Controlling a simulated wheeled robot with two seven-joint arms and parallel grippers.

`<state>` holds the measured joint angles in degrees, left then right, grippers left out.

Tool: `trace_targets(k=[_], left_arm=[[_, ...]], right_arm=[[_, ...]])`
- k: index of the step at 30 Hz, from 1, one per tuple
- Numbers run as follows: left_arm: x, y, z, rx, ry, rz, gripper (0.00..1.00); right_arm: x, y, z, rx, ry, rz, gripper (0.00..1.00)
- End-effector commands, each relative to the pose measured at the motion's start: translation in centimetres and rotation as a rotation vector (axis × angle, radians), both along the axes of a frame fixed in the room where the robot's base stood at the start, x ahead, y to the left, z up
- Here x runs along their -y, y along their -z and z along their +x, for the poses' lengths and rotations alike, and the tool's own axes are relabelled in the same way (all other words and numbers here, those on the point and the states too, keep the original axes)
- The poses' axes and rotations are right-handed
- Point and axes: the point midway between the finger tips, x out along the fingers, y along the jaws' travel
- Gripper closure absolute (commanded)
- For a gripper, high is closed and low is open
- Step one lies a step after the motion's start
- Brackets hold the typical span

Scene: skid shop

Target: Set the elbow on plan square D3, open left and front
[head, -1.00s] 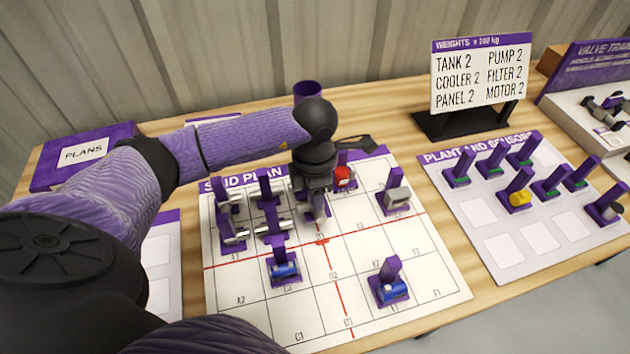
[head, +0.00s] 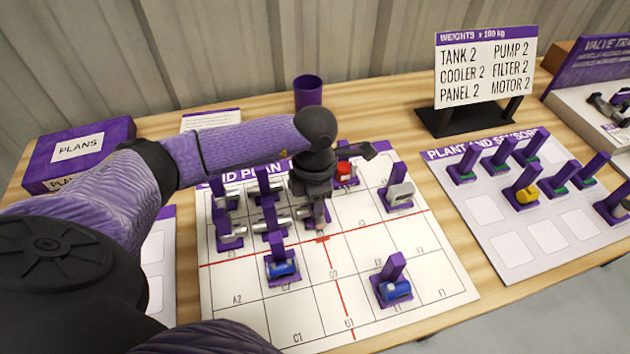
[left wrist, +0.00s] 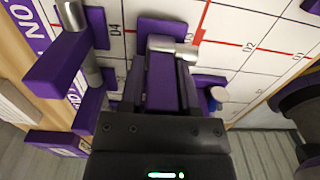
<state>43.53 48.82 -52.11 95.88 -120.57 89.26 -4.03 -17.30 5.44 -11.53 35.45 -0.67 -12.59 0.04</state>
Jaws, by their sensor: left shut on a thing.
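My left gripper (head: 316,198) is over the skid plan (head: 420,280) and shut on the purple handle of a silver elbow piece. In the left wrist view the gripper (left wrist: 163,85) has the handle between its fingers. The elbow (left wrist: 172,46) shows beyond the fingertips, close over the sheet between the D4 and D2 labels. My right gripper is not in view.
Several silver pipe pieces on purple stands (head: 231,232) crowd the plan's left side. A red-topped piece (head: 344,171) stands just behind the gripper. Blue pieces (head: 282,266) (head: 393,288) stand in front, and a grey piece (head: 399,194) at right. The plan's centre right is clear.

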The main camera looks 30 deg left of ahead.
Motion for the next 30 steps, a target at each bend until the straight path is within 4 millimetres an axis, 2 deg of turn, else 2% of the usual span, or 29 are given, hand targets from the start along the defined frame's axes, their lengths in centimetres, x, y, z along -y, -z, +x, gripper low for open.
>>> trace_targets(k=[29, 30], left_arm=[[0.0, 1.5, 0.0, 0.0, 0.0, 0.0, 1.0], [0.0, 1.4, 0.0, 0.0, 0.0, 0.0, 0.53]], right_arm=[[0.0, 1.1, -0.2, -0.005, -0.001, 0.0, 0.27], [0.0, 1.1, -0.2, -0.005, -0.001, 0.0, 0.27]])
